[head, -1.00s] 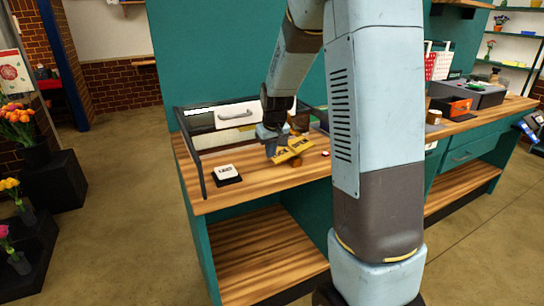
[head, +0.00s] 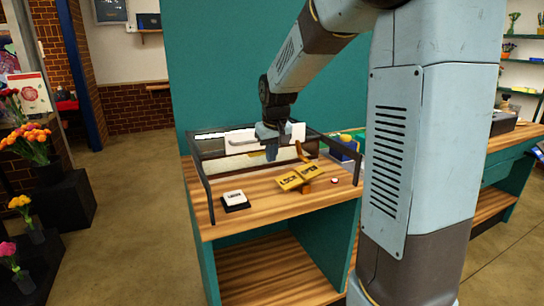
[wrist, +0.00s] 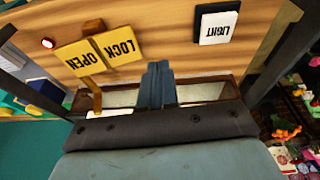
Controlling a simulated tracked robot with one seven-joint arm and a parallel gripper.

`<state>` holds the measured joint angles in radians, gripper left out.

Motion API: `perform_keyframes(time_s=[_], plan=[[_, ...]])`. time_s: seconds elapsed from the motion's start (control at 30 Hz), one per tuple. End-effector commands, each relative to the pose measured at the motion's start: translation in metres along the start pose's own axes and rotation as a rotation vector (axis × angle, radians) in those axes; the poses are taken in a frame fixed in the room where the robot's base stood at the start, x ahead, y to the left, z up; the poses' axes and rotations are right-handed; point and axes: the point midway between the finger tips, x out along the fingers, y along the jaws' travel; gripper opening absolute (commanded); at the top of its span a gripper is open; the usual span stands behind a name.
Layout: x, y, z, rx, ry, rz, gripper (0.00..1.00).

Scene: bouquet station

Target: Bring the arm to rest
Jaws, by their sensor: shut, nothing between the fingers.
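My gripper (head: 271,152) hangs over the wooden counter (head: 262,213), in front of the pale drawer front with a handle (head: 243,141). Its fingers are together and empty, pointing down. In the wrist view the shut fingers (wrist: 158,78) show over the slot at the counter's back. They are apart from the yellow LOCK and OPEN plates (head: 298,178), which lie to the right of the gripper in the head view; the plates also show in the wrist view (wrist: 100,53). My arm is raised and bent, reaching left from its column.
A white LIGHT switch (head: 234,198) on a black base sits left on the counter. A small red button (head: 334,181) is at the right. A dark metal frame (head: 205,187) edges the counter. Flowers (head: 27,141) stand on black plinths at the left.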

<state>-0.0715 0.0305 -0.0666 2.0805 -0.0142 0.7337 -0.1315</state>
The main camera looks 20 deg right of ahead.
Motion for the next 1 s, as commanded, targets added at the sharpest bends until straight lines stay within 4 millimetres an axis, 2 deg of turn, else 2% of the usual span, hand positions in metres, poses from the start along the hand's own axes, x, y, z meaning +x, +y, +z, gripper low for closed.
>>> perform_keyframes(time_s=[0.27, 0.43, 0.7, 1.0], plan=[[-0.002, 0.000, 0.001, 0.001, 0.002, 0.000, 0.00], [-0.023, -0.001, 0.017, 0.014, 0.021, -0.001, 0.00], [-0.077, -0.008, 0.073, 0.050, 0.068, -0.005, 0.00], [-0.120, -0.017, 0.144, 0.091, 0.119, -0.005, 0.00]])
